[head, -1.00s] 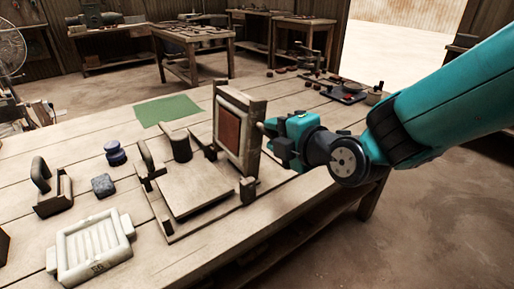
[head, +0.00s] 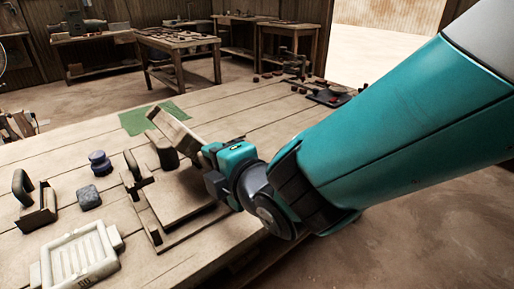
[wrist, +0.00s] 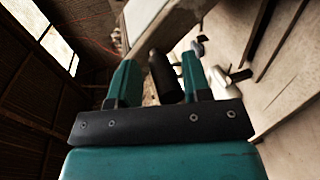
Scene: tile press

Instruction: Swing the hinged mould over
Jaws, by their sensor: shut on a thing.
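The hinged mould (head: 178,130) is a pale wooden frame, tilted over to the left above its flat wooden bed (head: 180,193). Its inner face is turned out of sight in the head view. My gripper (head: 205,155) is at the mould's right side, shut on it. In the wrist view, a dark peg-like piece (wrist: 164,76) sits between the fingers, with the pale frame (wrist: 165,27) just beyond. The exact contact is hard to see, and my arm hides the right hinge area.
Left of the bed stand a dark-blue round stack (head: 100,163), a grey block (head: 88,195), a handled wooden tool (head: 36,207) and a white slatted tray (head: 78,257). A green mat (head: 150,116) lies behind. Small dark-red pieces (head: 299,90) lie at the far right.

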